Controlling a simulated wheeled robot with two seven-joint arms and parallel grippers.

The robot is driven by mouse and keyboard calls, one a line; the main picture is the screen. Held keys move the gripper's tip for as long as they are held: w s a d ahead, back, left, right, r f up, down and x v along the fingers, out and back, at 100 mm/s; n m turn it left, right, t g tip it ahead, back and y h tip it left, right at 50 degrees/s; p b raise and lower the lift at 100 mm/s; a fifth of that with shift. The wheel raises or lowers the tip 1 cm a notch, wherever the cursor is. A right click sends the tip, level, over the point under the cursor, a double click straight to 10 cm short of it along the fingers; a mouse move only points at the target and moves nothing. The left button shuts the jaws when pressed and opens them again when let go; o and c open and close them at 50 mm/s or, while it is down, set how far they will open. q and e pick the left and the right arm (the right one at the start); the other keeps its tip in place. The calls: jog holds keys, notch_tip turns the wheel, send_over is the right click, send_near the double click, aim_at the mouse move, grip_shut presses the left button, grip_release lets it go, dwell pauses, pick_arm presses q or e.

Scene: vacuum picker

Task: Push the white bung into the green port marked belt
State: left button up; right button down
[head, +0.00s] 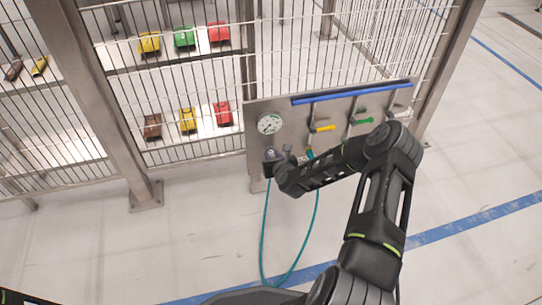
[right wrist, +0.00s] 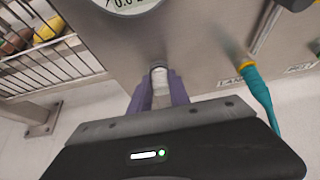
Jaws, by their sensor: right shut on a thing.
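My right gripper (head: 272,158) is at the lower left of the grey metal panel, below the gauge. In the right wrist view its two purplish fingers (right wrist: 159,92) are shut on the white bung (right wrist: 160,78). The bung points at the panel, close to a small grey fitting (right wrist: 156,63); I cannot tell whether they touch. A bit of green (right wrist: 317,47) shows at the right edge of the right wrist view, above a label I cannot read; I cannot tell whether it is the green port. My left gripper is out of view.
The panel (head: 283,109) carries a gauge (head: 269,123), valves with yellow (head: 324,128), green (head: 364,121) and white handles, and a blue bar (head: 352,92). A teal hose (right wrist: 261,95) hangs from a yellow-collared fitting right of the bung. A wire fence (head: 175,85) stands left.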

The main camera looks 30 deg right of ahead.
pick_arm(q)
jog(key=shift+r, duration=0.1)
pick_arm(e)
jog(key=shift+s, duration=0.15)
pick_arm(q)
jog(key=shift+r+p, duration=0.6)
jog(key=shift+p, duration=0.1)
pick_arm(e)
jog(key=s, duration=0.1)
jog(key=s+a, duration=0.1)
jog(key=s, duration=0.2)
jog(key=shift+s+a, duration=0.2)
jog(key=shift+a, duration=0.1)
dwell(0.4)
